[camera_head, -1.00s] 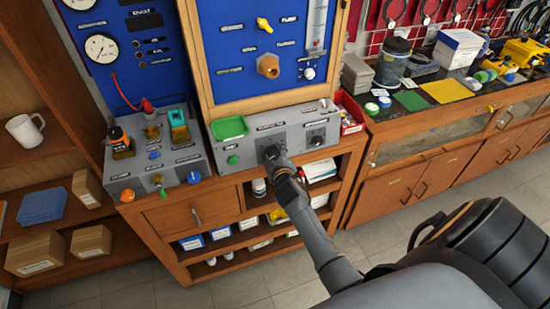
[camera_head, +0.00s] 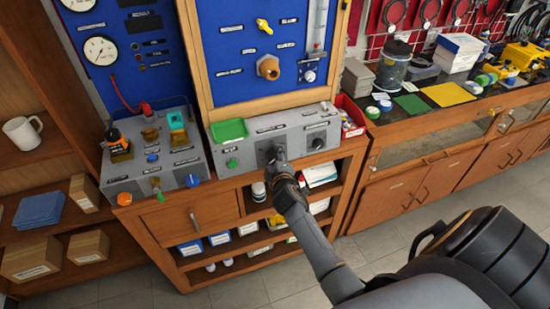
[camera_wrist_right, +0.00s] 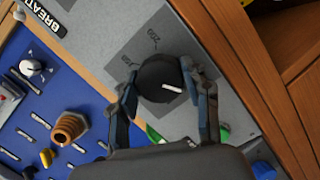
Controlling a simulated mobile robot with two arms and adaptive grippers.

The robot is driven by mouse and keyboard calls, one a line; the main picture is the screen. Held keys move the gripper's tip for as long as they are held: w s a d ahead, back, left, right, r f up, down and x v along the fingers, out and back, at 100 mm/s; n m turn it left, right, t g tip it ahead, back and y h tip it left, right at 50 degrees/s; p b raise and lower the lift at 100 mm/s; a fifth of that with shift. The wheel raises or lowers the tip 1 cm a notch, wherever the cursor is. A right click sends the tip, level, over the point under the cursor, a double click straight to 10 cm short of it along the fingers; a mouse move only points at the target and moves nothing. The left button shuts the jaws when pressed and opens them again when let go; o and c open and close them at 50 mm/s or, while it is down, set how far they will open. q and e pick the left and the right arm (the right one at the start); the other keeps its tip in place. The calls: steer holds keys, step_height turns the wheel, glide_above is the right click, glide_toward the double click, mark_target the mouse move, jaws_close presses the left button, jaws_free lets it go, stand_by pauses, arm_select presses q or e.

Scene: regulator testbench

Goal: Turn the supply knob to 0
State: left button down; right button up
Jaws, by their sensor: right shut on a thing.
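The supply knob (camera_wrist_right: 160,80) is a round black knob with a white pointer mark, seen in the right wrist view on a grey panel with printed scale numbers around it. My right gripper (camera_wrist_right: 168,88) has one finger on each side of the knob and is shut on it. In the head view my right gripper (camera_head: 273,155) reaches the front of the grey console (camera_head: 250,153) and hides most of the knob. The white mark points toward the lower right in the wrist view; part of the scale is hidden by the gripper. My left gripper is not in view.
Another dark knob (camera_head: 318,143) sits on the console to the right, and a green tray (camera_head: 229,130) lies on its left top. A second grey box (camera_head: 155,170) with coloured knobs stands to the left. A red bin (camera_head: 350,120) is close on the right.

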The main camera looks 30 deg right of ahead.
steer(key=o, duration=1.2)
steer(key=shift+c, duration=0.2)
steer(key=v, duration=1.2)
steer(key=s+a+f+m+g+y+b, duration=0.1)
steer(key=s+a+f+g+y, duration=0.2)
steer(key=f, duration=0.8)
steer(key=s+a+f+g+b, duration=0.1)
steer(key=s+a+f, duration=0.3)
steer(key=f, duration=0.6)
steer(key=s+a+f+m+g+y+b, duration=0.15)
steer(key=s+f, duration=0.35)
steer(key=f, duration=0.6)
steer(key=s+f+m+g, duration=0.1)
steer(key=s+f+g, duration=0.1)
steer(key=s+f, duration=0.4)
steer(key=s+f+m+g+y+b, duration=0.1)
steer(key=s+f, duration=0.5)
steer(key=s, duration=0.8)
steer(key=s+f+m+g+b, duration=0.1)
steer(key=s+f+g, duration=0.3)
steer(key=s, duration=0.5)
step_height(320, 180, down, 3)
steer(key=shift+s+a+r+m, duration=0.2)
steer(key=shift+s+a+m, duration=0.15)
steer(key=shift+s, duration=0.05)
